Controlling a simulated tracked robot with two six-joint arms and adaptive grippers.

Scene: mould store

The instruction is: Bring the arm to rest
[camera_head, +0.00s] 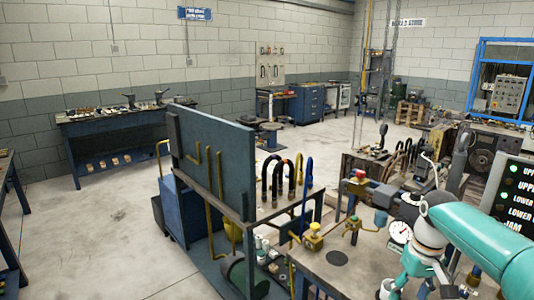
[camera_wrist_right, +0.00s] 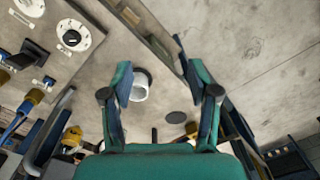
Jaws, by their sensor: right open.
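My right arm (camera_head: 480,238) is teal and reaches in from the right edge in the head view. It bends over the near metal bench (camera_head: 345,280) and turns downward near the bottom edge. In the wrist view my right gripper (camera_wrist_right: 157,78) has its two teal and dark fingers spread apart with nothing held between them. A white, round, cup-like thing (camera_wrist_right: 141,88) shows behind the gap, beside the left finger; I cannot tell its distance. My left gripper is in neither view.
The bench carries a round gauge (camera_head: 400,232), a yellow-topped fitting (camera_head: 313,238) and a dark disc (camera_head: 337,258). A black lettered display (camera_head: 517,200) stands close to the arm. A blue upright panel (camera_head: 215,160) with bent pipes is further left. Open floor (camera_head: 105,235) lies at left.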

